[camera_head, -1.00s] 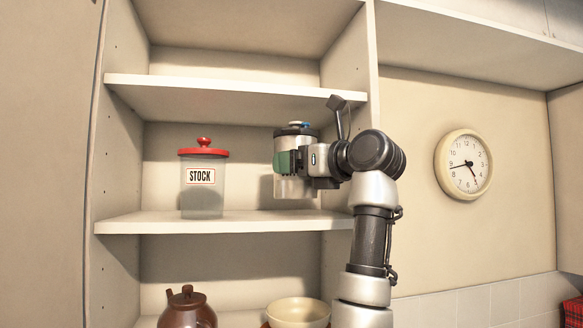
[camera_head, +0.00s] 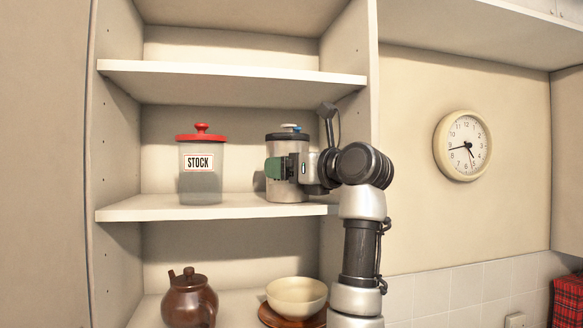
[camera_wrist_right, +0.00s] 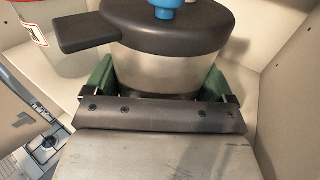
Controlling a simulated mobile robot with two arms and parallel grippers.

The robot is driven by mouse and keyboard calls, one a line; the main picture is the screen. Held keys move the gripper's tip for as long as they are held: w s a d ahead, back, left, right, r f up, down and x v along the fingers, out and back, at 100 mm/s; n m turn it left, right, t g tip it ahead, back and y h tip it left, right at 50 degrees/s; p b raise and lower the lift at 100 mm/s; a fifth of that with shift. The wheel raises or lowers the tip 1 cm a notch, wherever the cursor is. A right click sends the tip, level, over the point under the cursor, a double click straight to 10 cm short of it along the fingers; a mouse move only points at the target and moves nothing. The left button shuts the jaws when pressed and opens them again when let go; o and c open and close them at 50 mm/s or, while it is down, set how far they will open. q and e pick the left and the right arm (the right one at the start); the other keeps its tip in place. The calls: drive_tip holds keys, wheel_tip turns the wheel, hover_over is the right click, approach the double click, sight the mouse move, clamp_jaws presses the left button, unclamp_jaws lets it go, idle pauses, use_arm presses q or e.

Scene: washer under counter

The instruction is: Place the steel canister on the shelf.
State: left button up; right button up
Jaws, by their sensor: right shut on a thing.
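The steel canister (camera_head: 287,190) has a dark lid with a blue knob. It is upright at the middle shelf (camera_head: 150,208), toward the right side, with its base at the shelf surface. My right gripper (camera_head: 283,168) is shut on its side, with green fingers around the body. In the right wrist view the canister (camera_wrist_right: 170,72) sits between the green fingers of my right gripper (camera_wrist_right: 158,82), its dark lid and side handle above them. Whether the base bears fully on the shelf is hard to tell. My left gripper is not in view.
A glass jar (camera_head: 200,180) with a red lid and STOCK label stands left of the canister, with a gap between. The upper shelf (camera_head: 230,77) is overhead. A brown teapot (camera_head: 188,300) and cream bowl (camera_head: 297,295) stand below. A wall clock (camera_head: 462,146) hangs right.

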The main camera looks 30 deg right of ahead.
drive_tip(key=o, duration=1.3)
drive_tip(key=shift+s+r, duration=0.1)
drive_tip(key=shift+r, duration=0.1)
drive_tip(key=b+v, duration=0.1)
drive_tip(key=v, duration=0.1)
drive_tip(key=f+b+v, duration=0.1)
drive_tip(key=b+v, duration=0.1)
drive_tip(key=shift+r+b+v, duration=0.2)
drive_tip(key=shift+b+v, duration=0.85)
drive_tip(key=shift+v, duration=0.95)
drive_tip(key=shift+r+b+v, duration=0.2)
drive_tip(key=shift+b+v, duration=0.8)
drive_tip(key=shift+v, duration=0.95)
